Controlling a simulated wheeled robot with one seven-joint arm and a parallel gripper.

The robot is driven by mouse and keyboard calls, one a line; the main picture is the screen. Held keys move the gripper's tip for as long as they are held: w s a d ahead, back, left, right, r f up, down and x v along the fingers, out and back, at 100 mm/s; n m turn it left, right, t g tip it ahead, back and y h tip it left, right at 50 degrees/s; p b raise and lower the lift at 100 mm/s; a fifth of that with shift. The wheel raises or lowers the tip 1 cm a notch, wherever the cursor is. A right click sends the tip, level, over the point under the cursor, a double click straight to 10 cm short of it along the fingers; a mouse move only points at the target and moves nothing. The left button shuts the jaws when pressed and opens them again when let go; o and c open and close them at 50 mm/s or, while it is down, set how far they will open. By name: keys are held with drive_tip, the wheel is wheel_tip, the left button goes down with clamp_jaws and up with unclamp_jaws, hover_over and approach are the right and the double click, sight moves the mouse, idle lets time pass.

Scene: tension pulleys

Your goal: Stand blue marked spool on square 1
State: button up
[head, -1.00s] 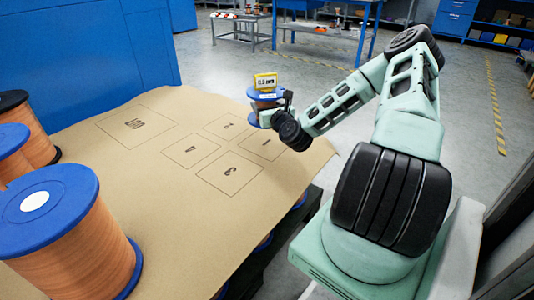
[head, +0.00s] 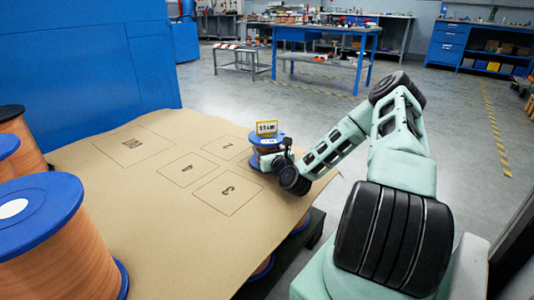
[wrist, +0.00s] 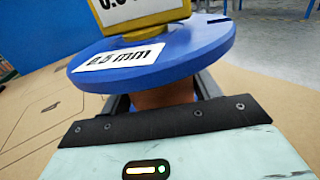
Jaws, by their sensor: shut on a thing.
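The blue spool (head: 266,138) has copper-coloured winding, a white "0.5 mm" label and a yellow-framed tag (head: 266,128) on top. My gripper (head: 271,158) is shut around its core, below the top flange. The wrist view shows the flange (wrist: 160,58) close up, with a finger on either side of the core. The spool is upright or nearly so, low at the right of the brown sheet (head: 130,215). Square 1 is hidden behind the spool and gripper. I cannot tell whether the lower flange touches the sheet.
Squares 2 (head: 223,146), 4 (head: 187,168) and 3 (head: 228,190) and a larger marked square (head: 132,145) are empty. Large blue-flanged spools (head: 50,245) stand at the left. A blue wall (head: 90,60) rises behind. More spools show below the sheet's right edge.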

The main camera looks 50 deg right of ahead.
drive_tip(key=o, duration=1.4)
drive_tip(key=shift+s+r, duration=0.1)
drive_tip(key=shift+s, duration=0.05)
drive_tip(key=p+v, duration=0.3)
drive_tip(key=v, duration=0.8)
drive_tip(key=shift+s+a+p, duration=0.25)
drive_tip(key=shift+s+p, duration=0.05)
drive_tip(key=shift+p, duration=0.05)
drive_tip(key=shift+s, duration=0.1)
